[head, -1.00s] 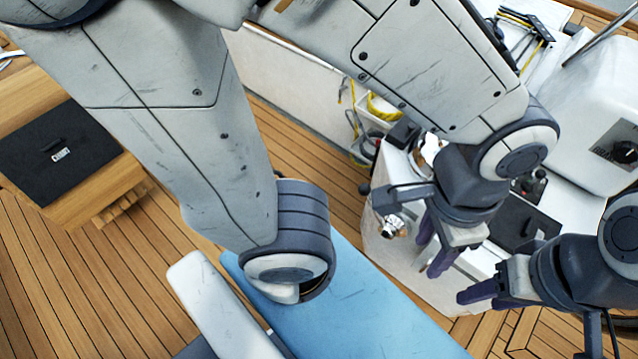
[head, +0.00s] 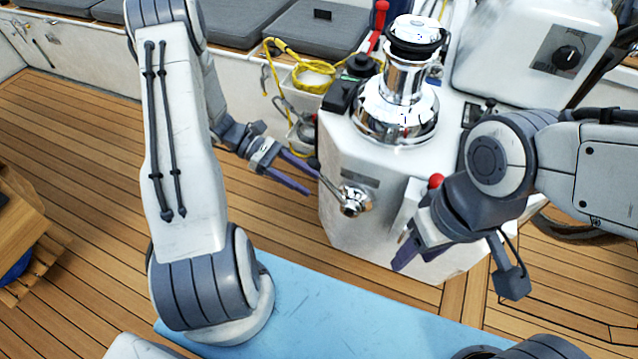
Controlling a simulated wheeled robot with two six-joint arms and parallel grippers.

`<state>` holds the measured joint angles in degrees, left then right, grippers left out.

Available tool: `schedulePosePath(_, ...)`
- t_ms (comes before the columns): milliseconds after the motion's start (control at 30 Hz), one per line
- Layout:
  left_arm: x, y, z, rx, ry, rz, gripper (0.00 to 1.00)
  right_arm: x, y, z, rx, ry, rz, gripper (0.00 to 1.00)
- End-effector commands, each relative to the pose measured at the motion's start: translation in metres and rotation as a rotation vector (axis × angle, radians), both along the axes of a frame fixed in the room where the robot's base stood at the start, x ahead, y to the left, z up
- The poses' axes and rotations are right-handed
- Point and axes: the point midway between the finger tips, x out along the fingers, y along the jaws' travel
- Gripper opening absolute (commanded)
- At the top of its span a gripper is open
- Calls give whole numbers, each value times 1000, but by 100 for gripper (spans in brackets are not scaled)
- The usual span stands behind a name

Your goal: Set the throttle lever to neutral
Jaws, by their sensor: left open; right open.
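The throttle lever is a chrome arm with a dark knob, on a chrome hub (head: 354,203) on the near face of the white console (head: 345,245). It leans up and to the left from the hub. My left gripper (head: 313,182) is open, its purple fingers pointing right toward the lever's knob end. The knob appears near the upper finger; I cannot tell whether they touch. My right gripper (head: 413,260) is open in front of the console, right of the hub, fingers pointing down and left. It holds nothing that I can see.
A chrome winch (head: 396,108) stands on the console. A red knob (head: 436,181) sits close behind my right gripper, and a red-handled lever (head: 379,22) rises behind the winch. A yellow rope (head: 300,60) hangs over a bin at the left. A blue surface (head: 330,310) lies in front.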

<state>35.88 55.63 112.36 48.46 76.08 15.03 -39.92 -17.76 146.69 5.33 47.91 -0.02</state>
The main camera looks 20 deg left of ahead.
Motion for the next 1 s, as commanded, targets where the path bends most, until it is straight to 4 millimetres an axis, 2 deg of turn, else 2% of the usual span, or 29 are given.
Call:
schedulePosePath(33, 2, 21, -35, -64, 48, 131, 55, 0, 0, -19, 0, 0, 0, 50)
schedulePosePath(100, 6, 41, -51, -144, 87, 265, 55, 0, 0, -22, 0, 0, 0, 50)
schedulePosePath(300, 20, 74, -58, -360, 129, 498, 55, 0, 0, -16, 1, -1, 0, 50)
schedulePosePath(400, 23, 81, -60, -410, 133, 547, 55, 0, 0, -16, 1, -1, 0, 50)
schedulePosePath(567, 31, 68, -59, -424, 134, 556, 55, 0, 0, -14, 0, 0, 0, 50)
schedulePosePath(800, 51, 27, -59, -421, 135, 552, 55, 0, 0, -11, 0, 0, 0, 50)
schedulePosePath(1000, 65, 1, -60, -421, 134, 553, 55, 0, 0, -10, 0, 0, 0, 50)
